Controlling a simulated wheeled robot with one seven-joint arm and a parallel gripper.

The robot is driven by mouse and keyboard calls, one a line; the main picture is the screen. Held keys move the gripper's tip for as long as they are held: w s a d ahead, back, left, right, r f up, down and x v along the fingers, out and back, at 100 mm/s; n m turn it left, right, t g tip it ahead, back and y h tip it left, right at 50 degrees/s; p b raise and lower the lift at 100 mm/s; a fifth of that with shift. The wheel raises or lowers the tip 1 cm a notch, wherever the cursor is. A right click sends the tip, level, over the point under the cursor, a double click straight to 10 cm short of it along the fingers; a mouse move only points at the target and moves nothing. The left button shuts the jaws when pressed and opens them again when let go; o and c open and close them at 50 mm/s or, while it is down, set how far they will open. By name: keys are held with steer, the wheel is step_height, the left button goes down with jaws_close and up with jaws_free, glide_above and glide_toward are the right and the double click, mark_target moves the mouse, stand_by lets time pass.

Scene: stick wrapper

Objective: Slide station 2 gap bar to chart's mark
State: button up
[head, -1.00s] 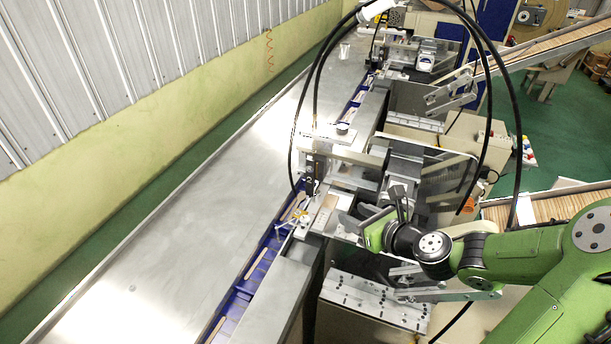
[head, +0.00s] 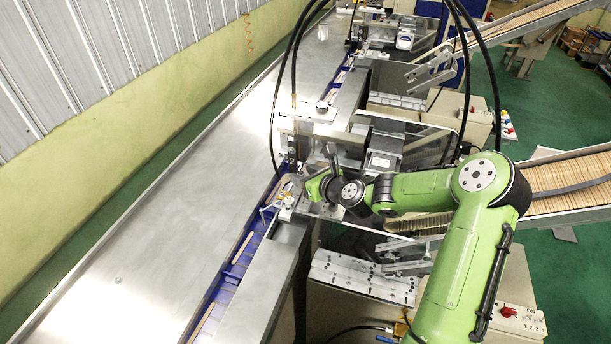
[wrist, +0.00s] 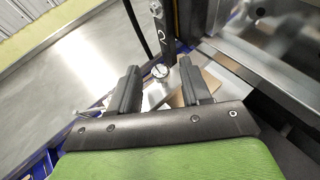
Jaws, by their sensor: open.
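My gripper (wrist: 159,68) is open, its two black fingers apart and nothing visibly clamped between them. A black upright plate marked 2 (wrist: 158,32) stands just beyond the fingertips; it also shows in the head view (head: 292,150). A small round silver knob (wrist: 160,71) appears in the gap between the fingers, near the plate's lower end; I cannot tell its depth or whether it belongs to the gap bar. I cannot identify the gap bar's scale or the chart with certainty.
A blue channel (head: 236,262) with wooden sticks runs along the steel table (head: 150,240). Clear guard panels and metal blocks (head: 384,150) crowd the station's right side. Black hoses arch overhead. A stick conveyor (head: 570,185) lies at right.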

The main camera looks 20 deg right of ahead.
steer(key=shift+s, duration=0.1)
steer(key=shift+c, duration=0.3)
jaws_close()
steer(key=shift+s+a+r+p, duration=0.15)
steer(key=shift+s+a+p, duration=0.2)
steer(key=shift+p, duration=0.35)
steer(key=shift+d, duration=0.1)
steer(key=shift+o, duration=0.3)
jaws_free()
